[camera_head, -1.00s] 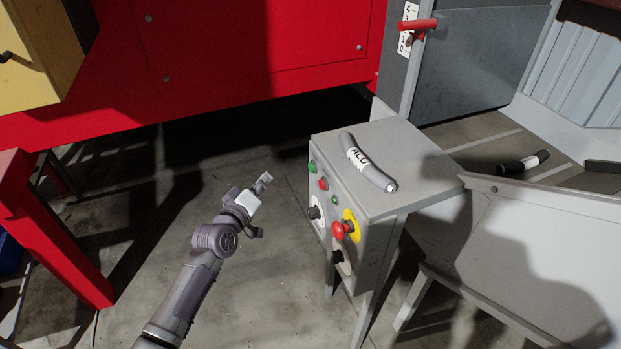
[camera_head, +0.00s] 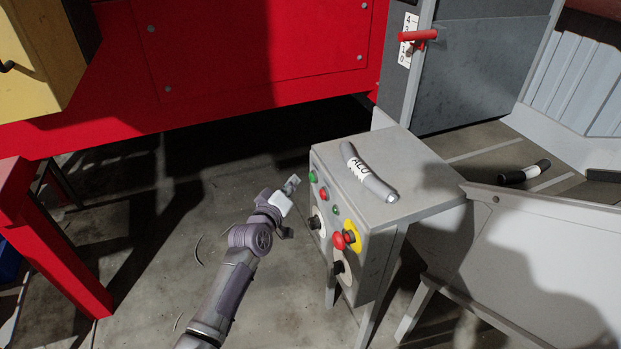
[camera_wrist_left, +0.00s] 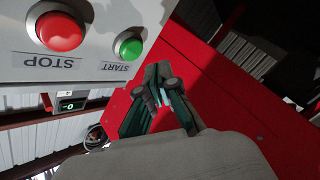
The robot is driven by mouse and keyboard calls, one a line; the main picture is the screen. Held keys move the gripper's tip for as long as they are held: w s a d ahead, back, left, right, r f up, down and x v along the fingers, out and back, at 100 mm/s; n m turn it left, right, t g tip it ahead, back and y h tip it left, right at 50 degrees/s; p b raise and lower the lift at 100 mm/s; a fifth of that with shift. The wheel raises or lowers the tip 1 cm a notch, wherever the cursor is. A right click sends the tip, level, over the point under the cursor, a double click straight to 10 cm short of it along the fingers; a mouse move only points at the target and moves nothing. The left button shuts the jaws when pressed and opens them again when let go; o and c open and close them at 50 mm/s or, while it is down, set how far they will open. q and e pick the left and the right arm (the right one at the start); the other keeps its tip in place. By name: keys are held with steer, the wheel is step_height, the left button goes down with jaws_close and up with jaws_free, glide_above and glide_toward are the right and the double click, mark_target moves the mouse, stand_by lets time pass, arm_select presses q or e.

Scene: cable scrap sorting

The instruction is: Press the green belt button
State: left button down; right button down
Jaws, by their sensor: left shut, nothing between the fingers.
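The grey control box (camera_head: 375,235) stands right of centre in the head view. A green button (camera_head: 312,177) is at the upper left of its front face, beside a red one (camera_head: 323,193). In the left wrist view the green button (camera_wrist_left: 128,46) has an upside-down START label, and the red button (camera_wrist_left: 60,32) reads STOP. My left gripper (camera_head: 292,183) is shut and empty, a short way left of the green button and apart from it. Its closed fingers show in the left wrist view (camera_wrist_left: 162,80), below and right of the green button. My right gripper is out of view.
A grey cable piece marked ALU (camera_head: 368,172) lies on the box top. A red knob on yellow (camera_head: 340,240) and dark knobs stick out of the box front. A dark cable piece (camera_head: 524,172) lies on the belt at right. A red frame (camera_head: 60,260) stands at left.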

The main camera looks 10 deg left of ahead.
mark_target(312, 177)
arm_select(q)
steer(key=shift+w+d, duration=0.4)
steer(key=shift+d, duration=0.15)
stand_by(1.1)
steer(key=shift+w+d, duration=0.25)
steer(key=shift+d, duration=0.15)
